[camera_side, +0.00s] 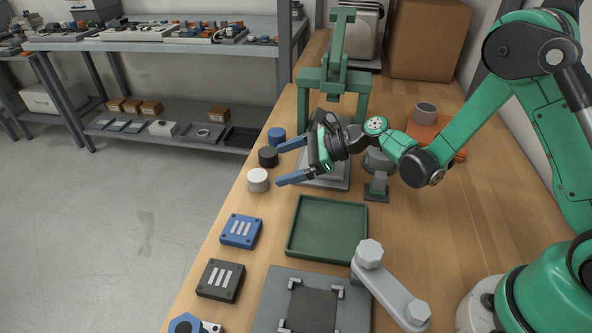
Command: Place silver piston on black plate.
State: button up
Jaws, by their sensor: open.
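The silver piston (258,180), a short pale cylinder, stands upright near the left edge of the wooden bench, nearest in a row with a black piston (268,157) and a blue piston (277,136). The black plate (220,280), a dark square block with several light slots, lies flat nearer the camera along the same edge. My gripper (279,165) is open and empty. Its two blue fingers point left, with their tips just right of the pistons in the picture. I cannot tell its exact height above the bench.
A blue plate (241,231) lies between the silver piston and the black plate. A green tray (290,243) stands to the right, with a grey fixture (267,310) in front. A green press (335,75) stands behind my gripper. A blue hexagonal part (185,323) is at the front.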

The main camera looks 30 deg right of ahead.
aim_at(261, 175)
jog(key=shift+a+f+m+y, duration=0.25)
jog(key=shift+f+m+y, duration=0.05)
jog(key=shift+f+m, duration=0.5)
jog(key=x, duration=0.7)
jog(key=shift+w+a, duration=0.1)
jog(key=shift+w, duration=0.05)
jog(key=shift+r, duration=0.1)
grip_shut()
